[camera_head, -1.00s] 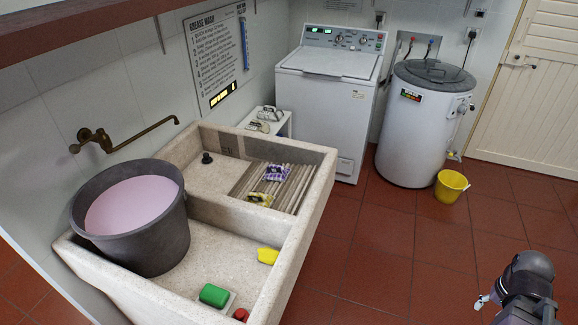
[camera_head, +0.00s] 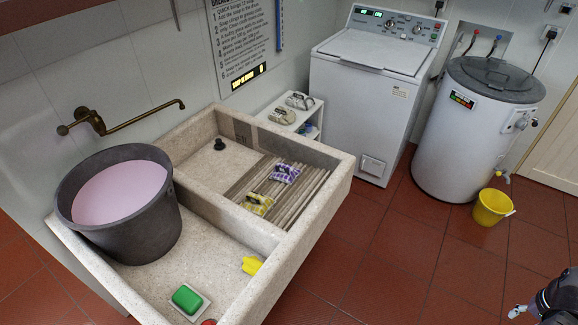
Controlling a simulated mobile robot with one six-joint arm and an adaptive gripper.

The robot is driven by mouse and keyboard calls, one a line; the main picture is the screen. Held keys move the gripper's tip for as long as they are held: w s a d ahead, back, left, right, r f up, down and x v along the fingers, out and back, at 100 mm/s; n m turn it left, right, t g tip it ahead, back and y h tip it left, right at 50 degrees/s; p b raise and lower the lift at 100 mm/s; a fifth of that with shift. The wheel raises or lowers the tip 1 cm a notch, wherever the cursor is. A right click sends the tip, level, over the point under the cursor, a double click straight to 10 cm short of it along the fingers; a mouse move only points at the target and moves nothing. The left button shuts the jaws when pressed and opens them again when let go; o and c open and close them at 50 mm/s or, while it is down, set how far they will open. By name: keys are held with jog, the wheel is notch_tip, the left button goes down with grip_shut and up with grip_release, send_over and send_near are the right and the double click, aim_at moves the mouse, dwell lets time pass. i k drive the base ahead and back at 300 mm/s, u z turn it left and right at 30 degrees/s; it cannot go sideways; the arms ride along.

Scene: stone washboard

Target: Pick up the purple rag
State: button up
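The purple rag (camera_head: 286,174) is a small crumpled purple and white checked cloth. It lies on the ribbed washboard (camera_head: 309,202) in the far right compartment of the stone sink. Part of my arm shows at the lower right edge, with the small pale tip of my gripper (camera_head: 518,311) low in the picture. It is over the floor, well to the right of the sink and apart from the rag. The fingers are too small and cut off to tell whether they are open or shut.
The stone sink (camera_head: 262,235) has raised walls around the rag. A yellow checked rag (camera_head: 257,204) lies nearby. A dark bucket of pinkish liquid (camera_head: 145,232) stands at left. A washing machine (camera_head: 371,95), a white boiler (camera_head: 462,146) and a yellow bucket (camera_head: 490,208) stand behind.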

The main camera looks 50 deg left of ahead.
aim_at(283, 172)
jog(key=u, duration=0.65)
jog(key=i, duration=0.9)
jog(key=u, duration=0.6)
